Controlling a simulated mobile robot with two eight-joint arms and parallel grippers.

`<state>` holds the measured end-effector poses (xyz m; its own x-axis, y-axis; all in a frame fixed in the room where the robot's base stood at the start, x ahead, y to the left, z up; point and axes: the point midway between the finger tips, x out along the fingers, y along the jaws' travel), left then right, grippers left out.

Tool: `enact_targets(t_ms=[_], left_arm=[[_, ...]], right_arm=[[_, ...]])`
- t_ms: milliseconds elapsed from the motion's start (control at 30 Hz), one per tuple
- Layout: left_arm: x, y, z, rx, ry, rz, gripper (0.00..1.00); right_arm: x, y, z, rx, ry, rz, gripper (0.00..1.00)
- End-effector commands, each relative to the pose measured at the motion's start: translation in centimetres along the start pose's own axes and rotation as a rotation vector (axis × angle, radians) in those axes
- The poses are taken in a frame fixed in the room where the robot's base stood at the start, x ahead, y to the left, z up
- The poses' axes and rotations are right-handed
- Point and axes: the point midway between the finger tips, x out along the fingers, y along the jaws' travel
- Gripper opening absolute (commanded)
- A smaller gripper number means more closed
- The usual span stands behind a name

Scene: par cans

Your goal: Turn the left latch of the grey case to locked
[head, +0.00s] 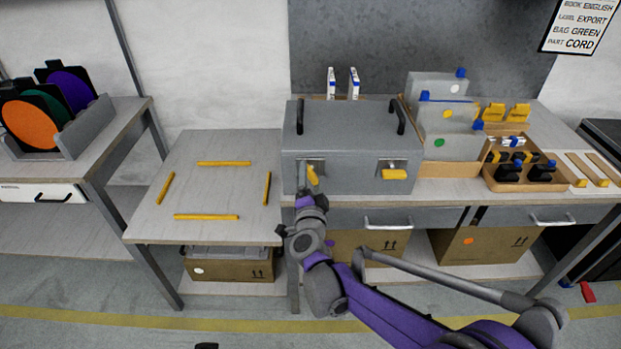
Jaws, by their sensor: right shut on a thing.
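The grey case (350,135) stands closed on the bench, with black handles on its lid. Its left latch (313,174) has a yellow lever that looks tilted, close to upright. Its right latch (395,174) has a yellow lever lying level. My right gripper (308,186) is at the case's front, shut on the left latch; its fingers hide the lower part of that latch. My left gripper is not in view.
A side table (215,190) with yellow strips stands left of the bench. Drawer handles (388,222) stick out below the bench top, near my right arm.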

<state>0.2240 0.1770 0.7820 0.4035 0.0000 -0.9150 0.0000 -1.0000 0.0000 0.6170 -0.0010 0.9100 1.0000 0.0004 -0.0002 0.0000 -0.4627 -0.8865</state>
Motion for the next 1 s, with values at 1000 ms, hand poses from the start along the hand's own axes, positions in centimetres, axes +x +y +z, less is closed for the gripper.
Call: enact_targets(t_ms=[1000], left_arm=[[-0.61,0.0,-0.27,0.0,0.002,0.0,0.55]], right_arm=[[0.02,0.01,-0.12,0.497,0.003,0.0,0.24]])
